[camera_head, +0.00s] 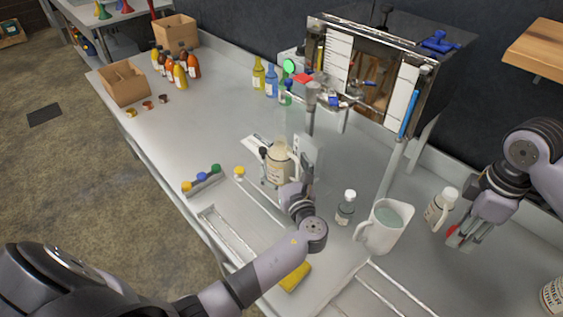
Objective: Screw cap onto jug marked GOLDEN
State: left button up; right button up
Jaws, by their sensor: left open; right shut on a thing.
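A cream-coloured jug (281,171) with a pale label and a side handle stands mid-table; its label is too small to read. My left gripper (276,182) is open close around the jug's lower body, partly hiding it. A rack (203,183) holds yellow, blue and green caps further left. My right gripper (455,239) is at the right, shut on a small red thing (451,231), probably a cap. A white-capped jug (436,214) stands just left of it.
A clear pitcher (384,228) and a small white-capped bottle (345,208) stand between the grippers. A yellow sponge (295,276) lies in front. The evaporator (372,75), a cardboard box (125,85) and coloured bottles (180,75) are behind. The table's middle left is clear.

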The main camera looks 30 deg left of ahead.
aim_at(281, 140)
pick_arm(q)
jog(key=shift+x, duration=1.15)
jog(key=shift+s, duration=0.1)
jog(key=shift+c, duration=0.5)
pick_arm(e)
jog(key=shift+r, duration=0.1)
pick_arm(q)
jog(key=c, duration=1.7)
jog(key=shift+r, duration=0.1)
jog(key=shift+c, duration=0.5)
notch_tip(281, 140, up, 10)
jog(key=shift+p, duration=0.6)
pick_arm(e)
jog(key=shift+r, duration=0.55)
